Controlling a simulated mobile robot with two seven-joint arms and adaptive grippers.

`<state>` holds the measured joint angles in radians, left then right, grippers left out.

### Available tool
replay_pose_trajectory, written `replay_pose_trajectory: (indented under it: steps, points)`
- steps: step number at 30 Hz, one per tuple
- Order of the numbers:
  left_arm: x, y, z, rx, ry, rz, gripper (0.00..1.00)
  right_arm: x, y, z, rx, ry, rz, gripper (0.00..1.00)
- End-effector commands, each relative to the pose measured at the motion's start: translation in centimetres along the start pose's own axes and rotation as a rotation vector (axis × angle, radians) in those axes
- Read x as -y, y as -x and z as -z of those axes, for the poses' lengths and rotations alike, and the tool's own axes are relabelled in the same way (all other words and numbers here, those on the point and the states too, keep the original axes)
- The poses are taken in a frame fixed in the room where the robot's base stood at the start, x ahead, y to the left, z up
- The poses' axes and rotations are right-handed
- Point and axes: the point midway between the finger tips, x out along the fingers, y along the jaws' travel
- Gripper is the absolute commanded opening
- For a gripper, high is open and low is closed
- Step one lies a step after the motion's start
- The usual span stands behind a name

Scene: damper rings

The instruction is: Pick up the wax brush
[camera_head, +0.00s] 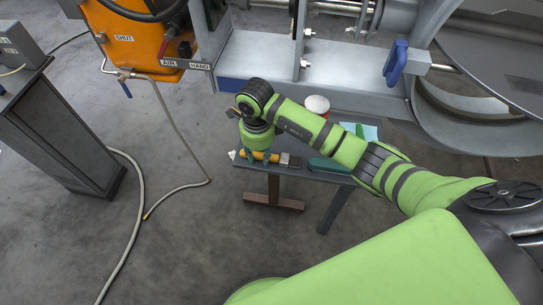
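The wax brush (286,160) appears to be the tool with a yellow-orange handle and a grey and dark head, lying at the front left edge of a small grey table (341,179). My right gripper (262,157) points down at the brush's handle. Its fingertips are at the handle and cover part of it. The fingers are small here, so I cannot tell whether they are closed on it or only around it. The brush looks level at about table-top height. My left gripper is out of view.
A white and red tub (317,104), a light blue cloth (371,132) and a dark green item (328,165) are on the table. Large grey machinery (260,62) stands just behind. An orange unit (138,40), hoses (136,205) and a dark cabinet (62,135) are at left.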

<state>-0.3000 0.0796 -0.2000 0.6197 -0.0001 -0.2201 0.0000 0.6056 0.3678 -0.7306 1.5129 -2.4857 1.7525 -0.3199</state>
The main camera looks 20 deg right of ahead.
Motion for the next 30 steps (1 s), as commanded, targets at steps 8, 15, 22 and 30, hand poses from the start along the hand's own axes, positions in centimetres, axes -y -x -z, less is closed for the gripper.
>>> replay_pose_trajectory:
  steps: [8, 15, 22, 30]
  points:
    - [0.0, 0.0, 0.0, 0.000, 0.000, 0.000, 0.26, 0.0, 0.0, 0.0, -0.001, -0.001, 0.000, 0.00]
    - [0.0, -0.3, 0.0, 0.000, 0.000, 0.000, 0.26, 0.1, 0.7, 0.0, 0.000, 0.000, 0.001, 0.00]
    - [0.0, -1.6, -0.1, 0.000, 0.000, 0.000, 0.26, 0.1, 4.3, 0.5, 0.000, 0.001, 0.005, 0.00]
    - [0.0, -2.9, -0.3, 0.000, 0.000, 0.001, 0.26, -1.4, 7.6, 6.4, -0.001, -0.001, 0.005, 0.00]
